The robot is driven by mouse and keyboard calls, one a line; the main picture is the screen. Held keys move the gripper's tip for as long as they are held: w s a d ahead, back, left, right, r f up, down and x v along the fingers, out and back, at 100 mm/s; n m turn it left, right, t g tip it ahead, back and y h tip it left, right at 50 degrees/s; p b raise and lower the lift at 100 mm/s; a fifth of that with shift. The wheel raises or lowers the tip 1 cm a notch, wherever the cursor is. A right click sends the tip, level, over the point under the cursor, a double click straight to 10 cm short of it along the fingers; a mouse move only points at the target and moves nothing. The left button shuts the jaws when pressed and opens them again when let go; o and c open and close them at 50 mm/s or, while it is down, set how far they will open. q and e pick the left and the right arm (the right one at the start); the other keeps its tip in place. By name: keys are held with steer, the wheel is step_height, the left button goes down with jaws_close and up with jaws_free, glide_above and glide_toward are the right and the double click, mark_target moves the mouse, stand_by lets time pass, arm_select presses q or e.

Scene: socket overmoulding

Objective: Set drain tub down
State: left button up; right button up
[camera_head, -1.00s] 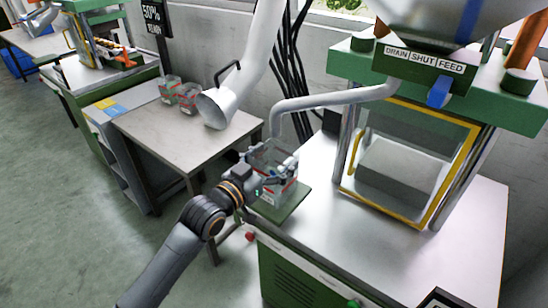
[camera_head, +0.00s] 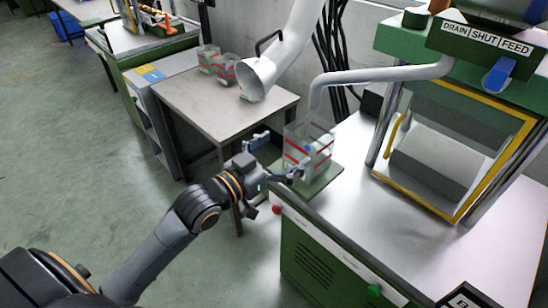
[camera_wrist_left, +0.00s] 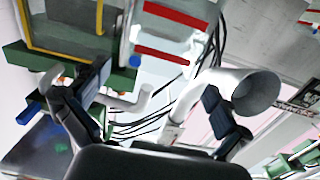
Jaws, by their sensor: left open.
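The drain tub (camera_head: 296,135), clear with red stripes, stands upright on a green pad (camera_head: 322,183) at the machine table's left corner. The end of a bent grey drain pipe (camera_head: 385,76) is above it. My left gripper (camera_head: 279,156) is open and empty, left of the tub, with its fingers pointing at it. One fingertip is close to the tub's near side; I cannot tell if it touches. In the left wrist view the tub (camera_wrist_left: 165,35) shows beyond the open fingers (camera_wrist_left: 155,84). My right gripper is not in view.
A side table (camera_head: 215,108) behind holds two similar tubs (camera_head: 226,70) and a wide white duct mouth (camera_head: 252,78) hangs over it. A press with a yellow-framed guard (camera_head: 520,130) and a blue lever (camera_head: 497,75) stands right. The floor at left is clear.

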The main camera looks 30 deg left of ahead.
arm_select(q)
steer(key=shift+v, duration=1.85)
steer(key=w+a+f+y, duration=0.1)
steer(key=f, duration=0.5)
steer(key=w+f+n+g+y, duration=0.1)
steer(key=f, duration=0.5)
steer(key=a+f+n+g+y, duration=0.1)
steer(key=f, duration=0.5)
steer(key=shift+w+a, duration=0.35)
steer(key=shift+w, duration=0.05)
steer(key=s+f+g+y, duration=0.15)
steer(key=s+f, duration=0.25)
steer(key=f, duration=0.7)
steer(key=s+a+f+g, duration=0.1)
steer(key=s+f+g, duration=0.25)
steer(key=f, duration=0.65)
steer(key=s+f+g+y, duration=0.15)
steer(key=s+f, duration=0.35)
steer(key=f, duration=0.6)
steer(key=s+f+g, duration=0.2)
steer(key=s+f, duration=0.3)
steer(key=s, duration=0.5)
steer(key=s+d+f+g, duration=0.1)
steer(key=s+f+g, duration=0.2)
steer(key=s+f, duration=0.3)
steer(key=s+f+g, duration=0.2)
steer(key=s+f, duration=0.3)
steer(key=s, duration=0.9)
steer(key=shift+d+f, duration=0.3)
steer(key=shift+f, duration=0.1)
